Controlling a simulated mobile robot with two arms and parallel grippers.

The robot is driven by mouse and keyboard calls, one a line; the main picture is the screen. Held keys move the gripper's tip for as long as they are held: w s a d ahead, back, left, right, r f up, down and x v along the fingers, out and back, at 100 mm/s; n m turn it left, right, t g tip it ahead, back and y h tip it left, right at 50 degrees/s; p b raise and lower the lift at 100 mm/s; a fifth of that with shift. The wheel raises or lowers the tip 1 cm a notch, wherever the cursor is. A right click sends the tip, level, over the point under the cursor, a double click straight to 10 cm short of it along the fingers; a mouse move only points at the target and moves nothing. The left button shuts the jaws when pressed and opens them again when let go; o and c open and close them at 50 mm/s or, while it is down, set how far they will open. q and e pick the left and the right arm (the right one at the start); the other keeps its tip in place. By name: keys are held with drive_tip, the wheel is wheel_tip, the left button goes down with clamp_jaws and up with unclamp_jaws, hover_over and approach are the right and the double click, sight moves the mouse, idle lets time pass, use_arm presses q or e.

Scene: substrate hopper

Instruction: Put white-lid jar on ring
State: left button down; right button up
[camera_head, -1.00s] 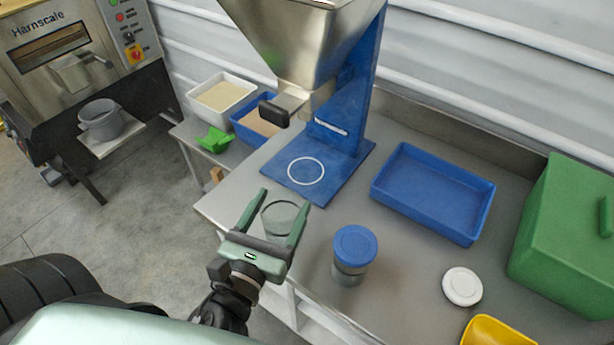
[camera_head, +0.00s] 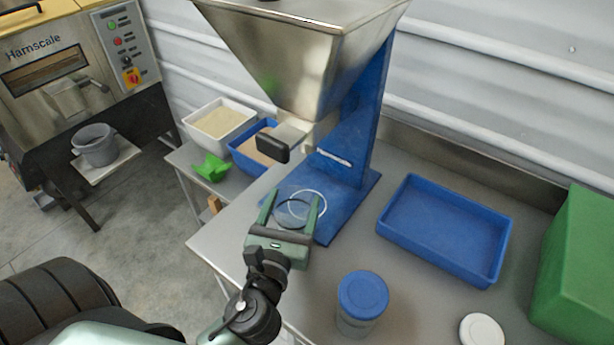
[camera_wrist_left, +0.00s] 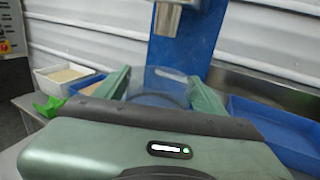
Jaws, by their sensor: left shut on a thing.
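My left gripper (camera_head: 292,212) is shut on an open clear glass jar (camera_head: 293,222) with no lid on it. The jar also shows between the fingers in the left wrist view (camera_wrist_left: 160,88). The gripper and jar are at the front edge of the blue hopper base, overlapping the white ring (camera_head: 318,193) in the head view. I cannot tell how high the jar is above the base. A white lid (camera_head: 481,331) lies on the table at the lower right, apart from the jar. My right gripper is not in view.
The steel hopper (camera_head: 305,60) with its black-handled spout (camera_head: 273,146) hangs above the ring. A blue-lidded jar (camera_head: 362,300) stands right of my arm. A blue tray (camera_head: 445,228) and green box (camera_head: 585,265) stand further right. Tubs stand on the left side table.

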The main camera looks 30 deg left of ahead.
use_arm(q)
drive_tip(key=w+a+f, duration=0.1)
drive_tip(key=w, duration=0.5)
drive_tip(key=w+a+f, duration=0.2)
drive_tip(key=w, duration=0.3)
drive_tip(key=shift+w+f+p, duration=0.3)
drive_tip(key=shift+w+p, duration=0.05)
drive_tip(key=shift+p, duration=0.1)
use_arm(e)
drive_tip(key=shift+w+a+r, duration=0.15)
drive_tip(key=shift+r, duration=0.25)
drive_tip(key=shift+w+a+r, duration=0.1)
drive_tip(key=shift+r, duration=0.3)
use_arm(q)
drive_tip(key=shift+f, duration=0.2)
drive_tip(key=shift+c, duration=1)
unclamp_jaws()
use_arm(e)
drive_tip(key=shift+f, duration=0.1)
use_arm(q)
drive_tip(key=shift+r, duration=0.15)
